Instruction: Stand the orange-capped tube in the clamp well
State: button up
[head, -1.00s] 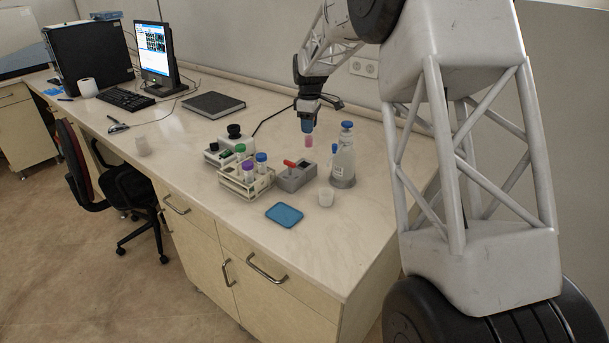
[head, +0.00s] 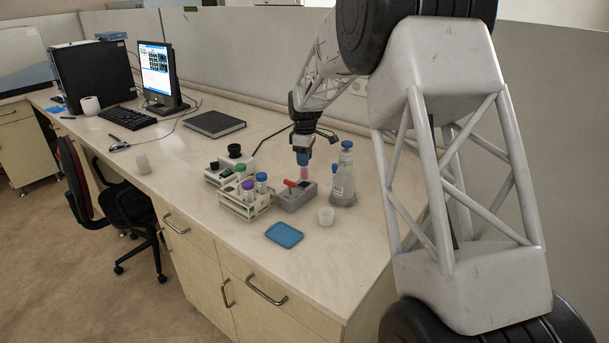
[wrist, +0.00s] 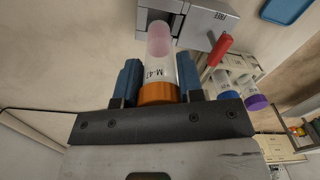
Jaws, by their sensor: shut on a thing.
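My gripper (head: 303,156) is shut on the orange-capped tube (wrist: 159,57), with blue fingers on both sides of the orange cap in the wrist view. The tube holds pink contents, carries an "M-4" style label and shows in the head view (head: 304,172) hanging below the fingers. The grey clamp block (head: 291,201) has a red lever (head: 290,184); it also shows in the wrist view (wrist: 205,25). The tube's lower end is over or close to the block's far side. The well opening is partly hidden, and I cannot tell if the tube touches it.
A white rack (head: 236,209) with several capped tubes stands left of the block. A blue tray (head: 284,235) lies nearer the edge.

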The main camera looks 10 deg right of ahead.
aim_at(305, 172)
jog(key=shift+f, duration=0.45)
jog(key=shift+f, duration=0.1)
jog(key=shift+f, duration=2.4)
jog(key=shift+f, duration=0.1)
jog(key=o, duration=0.9)
notch_tip(305, 172, up, 12)
jog(key=shift+r, duration=0.1)
